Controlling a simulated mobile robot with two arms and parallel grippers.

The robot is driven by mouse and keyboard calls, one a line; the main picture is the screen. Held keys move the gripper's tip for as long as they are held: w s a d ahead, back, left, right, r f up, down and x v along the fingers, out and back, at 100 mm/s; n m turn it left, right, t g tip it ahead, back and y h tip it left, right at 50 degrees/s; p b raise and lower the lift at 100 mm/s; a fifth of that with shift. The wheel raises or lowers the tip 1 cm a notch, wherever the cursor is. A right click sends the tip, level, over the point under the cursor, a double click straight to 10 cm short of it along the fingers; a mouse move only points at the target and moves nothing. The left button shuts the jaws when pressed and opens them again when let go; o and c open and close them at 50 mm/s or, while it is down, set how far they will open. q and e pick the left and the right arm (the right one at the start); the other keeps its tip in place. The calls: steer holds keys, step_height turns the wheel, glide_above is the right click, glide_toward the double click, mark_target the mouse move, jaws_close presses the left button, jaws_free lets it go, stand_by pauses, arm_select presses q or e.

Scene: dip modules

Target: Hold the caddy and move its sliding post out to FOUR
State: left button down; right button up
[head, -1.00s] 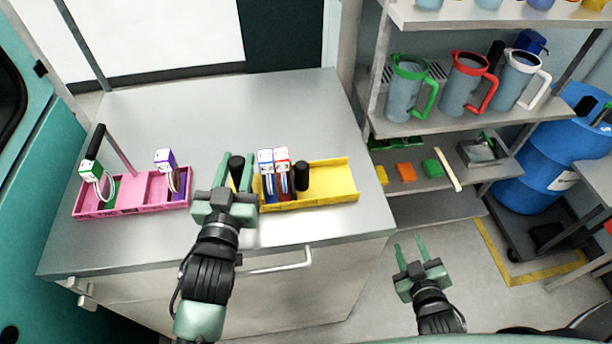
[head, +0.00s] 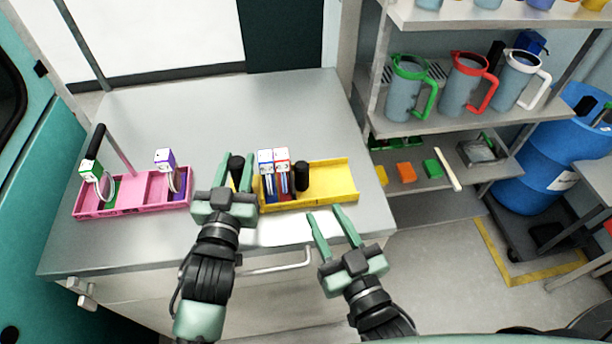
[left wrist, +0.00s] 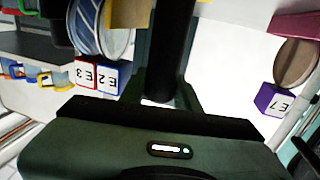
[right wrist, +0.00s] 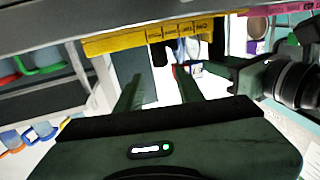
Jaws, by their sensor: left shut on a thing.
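The yellow caddy (head: 335,183) sits on the metal table's right half; its front wall shows in the right wrist view (right wrist: 135,40). My left gripper (head: 238,162) is shut on the upright black handle (left wrist: 172,45) at the caddy's left end. The black sliding post (head: 302,176) stands in the caddy just right of a blue module (head: 266,160) and a red module (head: 282,158). The bay right of the post is empty. In the left wrist view the modules read E2 and E3. My right gripper (head: 334,215) is open and empty, in front of the caddy's right half.
A pink caddy (head: 130,208) with a green and a purple module stands left on the table (head: 240,110). A shelf rack (head: 440,124) with jugs and coloured blocks stands to the right. A blue barrel (head: 550,165) is beyond it. The table behind the caddies is clear.

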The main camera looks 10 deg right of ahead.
mark_target(305, 175)
steer(key=x, duration=1.1)
steer(key=shift+c, duration=0.3)
jaws_close()
steer(key=shift+d, duration=0.1)
stand_by(0.8)
